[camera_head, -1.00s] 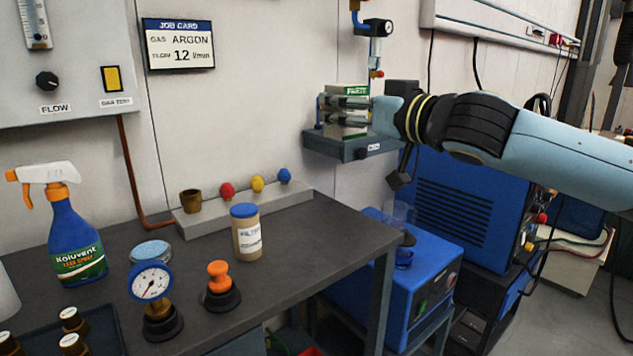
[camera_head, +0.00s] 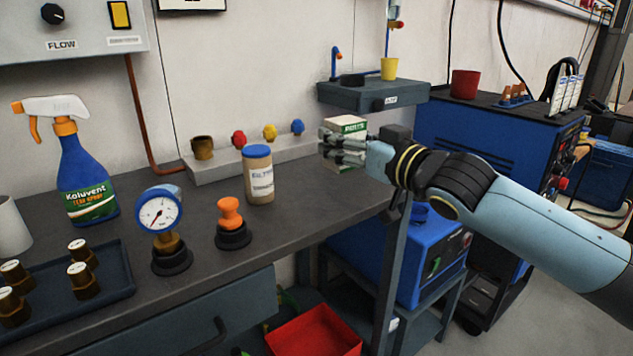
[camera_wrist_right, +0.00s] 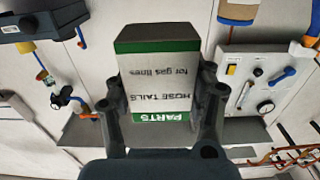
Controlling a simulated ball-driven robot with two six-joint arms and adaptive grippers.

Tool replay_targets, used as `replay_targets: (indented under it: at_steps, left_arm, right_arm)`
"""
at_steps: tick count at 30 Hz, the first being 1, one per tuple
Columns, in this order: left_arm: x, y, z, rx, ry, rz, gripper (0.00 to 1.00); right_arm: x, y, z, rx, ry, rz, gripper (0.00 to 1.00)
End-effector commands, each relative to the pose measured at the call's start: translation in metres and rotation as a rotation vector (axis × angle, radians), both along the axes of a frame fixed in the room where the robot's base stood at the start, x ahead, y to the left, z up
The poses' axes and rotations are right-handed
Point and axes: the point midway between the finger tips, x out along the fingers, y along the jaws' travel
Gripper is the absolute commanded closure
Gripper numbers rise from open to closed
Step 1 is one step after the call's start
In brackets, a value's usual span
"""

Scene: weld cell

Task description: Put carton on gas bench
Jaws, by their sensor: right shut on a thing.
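The carton (camera_head: 347,124) is a white and green box, labelled as hose tails parts in the right wrist view (camera_wrist_right: 160,78). My right gripper (camera_head: 340,147) is shut on it, with one finger on each side. In the head view the carton shows at the right end of the dark bench top (camera_head: 310,205). I take this for the gas bench. The gripper covers part of the carton, and I cannot tell whether its base touches the bench. My left gripper is not in view.
A filter canister (camera_head: 259,175), an orange-knobbed piece (camera_head: 231,222), a gauge (camera_head: 160,212) and a spray bottle (camera_head: 84,170) stand on the bench. A rail with coloured knobs (camera_head: 220,168) runs along the back. The bench's right end looks clear. A wall shelf (camera_head: 350,95) is behind.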

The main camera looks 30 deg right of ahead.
Motion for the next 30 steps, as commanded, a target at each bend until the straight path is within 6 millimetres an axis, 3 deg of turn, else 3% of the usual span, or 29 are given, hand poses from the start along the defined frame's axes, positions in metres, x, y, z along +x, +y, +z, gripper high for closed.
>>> replay_targets:
  at_steps: [1, 4, 10, 14, 21, 30]
  left_arm:
    - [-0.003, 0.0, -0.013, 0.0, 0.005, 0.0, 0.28]
    - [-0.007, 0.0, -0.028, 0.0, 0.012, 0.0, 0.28]
    - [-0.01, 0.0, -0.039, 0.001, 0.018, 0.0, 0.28]
    - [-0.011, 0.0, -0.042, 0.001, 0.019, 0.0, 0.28]
    - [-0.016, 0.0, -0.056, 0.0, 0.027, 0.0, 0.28]
    - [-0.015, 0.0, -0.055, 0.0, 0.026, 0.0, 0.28]
  right_arm:
    - [0.008, 0.004, -0.012, 0.008, -0.001, 0.0, 0.81]
    - [0.025, 0.013, -0.025, 0.01, 0.001, -0.001, 0.81]
    - [0.048, 0.025, -0.036, 0.002, 0.001, 0.002, 0.81]
    - [0.051, 0.027, -0.041, -0.002, 0.003, 0.002, 0.81]
    - [0.051, 0.026, -0.077, -0.002, 0.004, 0.002, 0.81]
    - [0.051, 0.026, -0.076, -0.003, 0.001, 0.002, 0.81]
